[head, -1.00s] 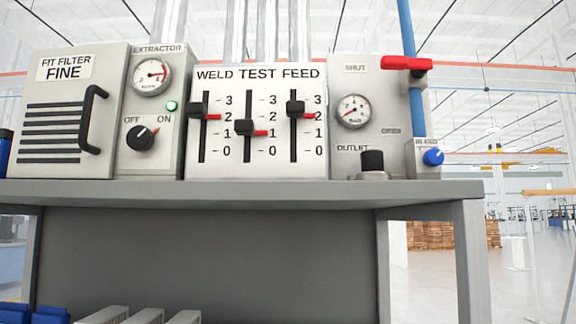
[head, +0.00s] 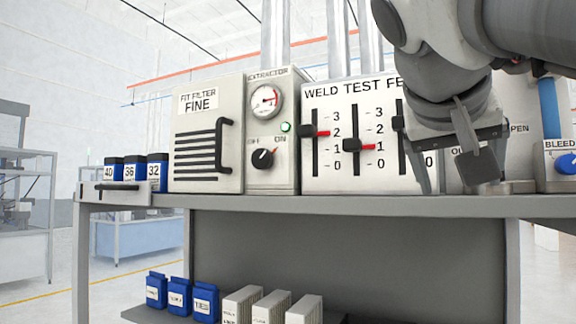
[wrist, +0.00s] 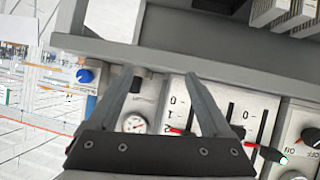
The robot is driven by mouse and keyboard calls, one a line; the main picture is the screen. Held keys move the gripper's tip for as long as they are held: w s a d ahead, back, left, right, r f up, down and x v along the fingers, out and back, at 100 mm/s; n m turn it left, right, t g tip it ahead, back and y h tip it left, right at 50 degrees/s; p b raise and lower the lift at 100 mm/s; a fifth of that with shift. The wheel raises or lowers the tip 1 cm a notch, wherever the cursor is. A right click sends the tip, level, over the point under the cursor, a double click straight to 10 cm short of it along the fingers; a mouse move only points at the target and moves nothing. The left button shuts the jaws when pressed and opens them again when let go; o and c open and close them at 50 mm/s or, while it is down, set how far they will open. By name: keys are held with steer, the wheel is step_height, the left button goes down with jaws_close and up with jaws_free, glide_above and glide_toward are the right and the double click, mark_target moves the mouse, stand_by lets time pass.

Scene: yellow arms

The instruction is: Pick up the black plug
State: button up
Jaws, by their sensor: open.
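The black plug shows in the wrist view (wrist: 136,85) as a small dark piece beside the outlet label, just inside the left finger. In the head view I cannot tell it apart behind my gripper (head: 452,172), whose fingers hang in front of the outlet area. My gripper is open and empty; in the wrist view its two fingers (wrist: 157,75) stand wide apart. The plug appears between them, off to the left, and I see no contact.
The weld test feed slider panel (head: 345,180) and extractor box (head: 288,165) stand left of my gripper. The blue bleed knob (head: 566,163) is to the right. All stand on the grey shelf (head: 350,208). Blue canisters (head: 133,168) are at the far left.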

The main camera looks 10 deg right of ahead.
step_height(320, 180, up, 9)
steer(key=s+d+m+h+p, duration=0.1)
steer(key=s+d+m+h, duration=0.1)
steer(key=m, duration=0.1)
steer(key=p+x, duration=0.1)
steer(key=x, duration=1)
steer(key=shift+d+f, duration=0.3)
steer(key=shift+p+x, duration=0.95)
steer(key=shift+x, duration=1.9)
steer(key=shift+w+a+f, duration=0.1)
steer(key=shift+a, duration=0.15)
jaws_close()
